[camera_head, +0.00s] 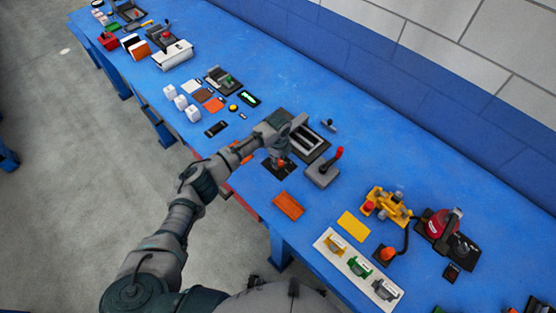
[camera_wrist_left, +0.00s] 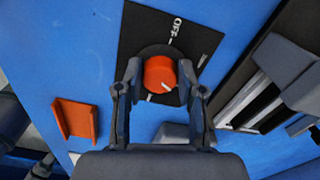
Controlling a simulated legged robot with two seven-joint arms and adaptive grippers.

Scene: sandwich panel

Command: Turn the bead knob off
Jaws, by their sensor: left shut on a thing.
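The orange bead knob (camera_wrist_left: 159,74) sits on a black plate (camera_wrist_left: 140,28) with a white "OFF" label at its far end. A white mark on the knob's top points toward the lower right in the wrist view, away from the "OFF" label. My left gripper (camera_wrist_left: 160,72) has a finger on each side of the knob and is shut on it. In the head view my left gripper (camera_head: 281,157) reaches down over the plate (camera_head: 268,168), and hides most of the knob. My right gripper is not in view.
A grey box with a red-tipped lever (camera_head: 322,174) stands just right of the knob. A dark-framed grey device (camera_head: 311,143) lies behind it. Several more devices line the blue table on both sides.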

